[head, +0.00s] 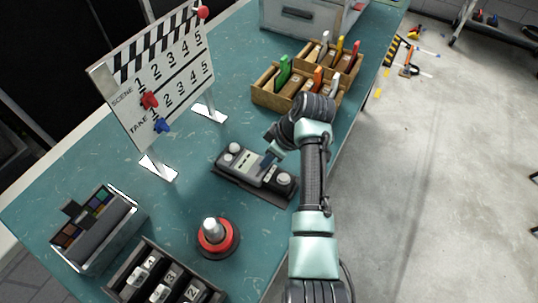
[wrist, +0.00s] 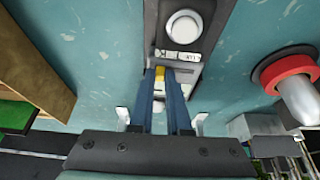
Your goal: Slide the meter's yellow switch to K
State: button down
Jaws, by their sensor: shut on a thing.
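The meter (head: 243,163) is a dark grey box with pale round knobs on a dark base, lying on the teal table. In the wrist view its upper end with a white round knob (wrist: 184,27) shows ahead of my gripper. My gripper (head: 266,164) reaches down onto the middle of the meter. In the wrist view its two blue fingers (wrist: 164,76) are closed around the small yellow switch (wrist: 160,73), of which only the tip shows. Small white labels (wrist: 178,54) sit just beyond it, too small to read. The fingers hide the rest of the slot, and I cannot tell which letter the switch is at.
A red-ringed post (head: 213,237) stands in front of the meter. A clapperboard (head: 160,75) stands behind left, wooden bins (head: 268,98) behind right. A color-chart box (head: 95,232) and number-block tray (head: 145,270) are front left. The table's right edge is close to my arm.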

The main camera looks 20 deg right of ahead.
jog(key=c, duration=0.9)
grip_release()
jog(key=shift+w+d, duration=0.1)
jog(key=shift+d, duration=0.1)
jog(key=shift+a, duration=0.1)
jog(key=v, duration=1.3)
